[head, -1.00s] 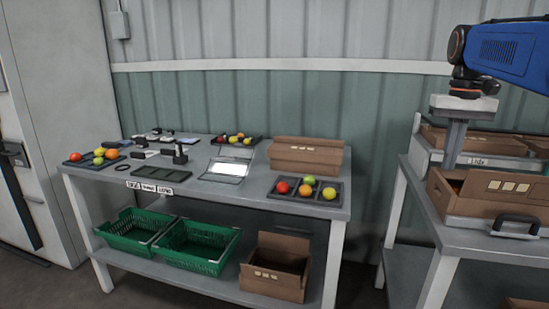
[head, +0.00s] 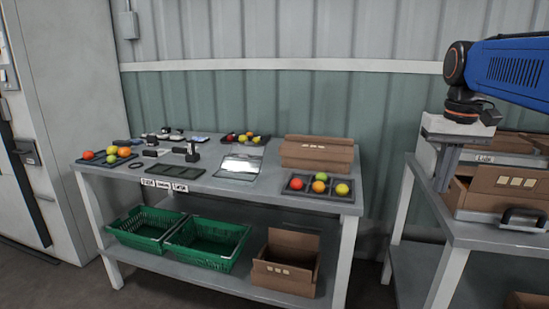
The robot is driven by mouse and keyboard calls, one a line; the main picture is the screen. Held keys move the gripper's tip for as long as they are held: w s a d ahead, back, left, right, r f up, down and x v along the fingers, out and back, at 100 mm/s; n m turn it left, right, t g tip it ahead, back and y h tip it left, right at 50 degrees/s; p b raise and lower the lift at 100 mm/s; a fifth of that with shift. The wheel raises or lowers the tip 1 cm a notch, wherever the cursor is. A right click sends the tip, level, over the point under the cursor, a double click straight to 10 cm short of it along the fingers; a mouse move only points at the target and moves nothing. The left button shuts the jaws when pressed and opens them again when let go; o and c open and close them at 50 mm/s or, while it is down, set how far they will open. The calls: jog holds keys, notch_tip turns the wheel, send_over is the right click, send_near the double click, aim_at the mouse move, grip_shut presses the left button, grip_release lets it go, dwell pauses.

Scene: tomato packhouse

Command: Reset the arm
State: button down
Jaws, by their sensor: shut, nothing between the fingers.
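My gripper (head: 447,164) hangs from my blue arm at the right side of the head view, pointing down. Its fingers are together with nothing between them. It appears in front of the right-hand table and its cardboard boxes, and partly covers them. I cannot tell its exact height above that table.
The right table (head: 470,233) holds a cardboard box (head: 500,190) in a grey tray with a black handle. The left table (head: 225,188) carries trays of tomatoes, a cardboard box (head: 317,153) and small devices. Green crates (head: 207,243) stand on its lower shelf. A gap separates the tables.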

jog(key=s+a+f+n+t, duration=0.1)
jog(key=s+a+f, duration=0.3)
jog(key=s+f, duration=0.5)
jog(key=s+a+f+n+t, duration=0.1)
jog(key=s+a+f, duration=0.4)
jog(key=f, duration=0.8)
jog(key=s+t, duration=0.1)
jog(key=s, duration=0.2)
jog(key=shift+s+a+n+t, duration=0.2)
jog(key=shift+s+n+t, duration=0.1)
jog(key=shift+s+t, duration=0.1)
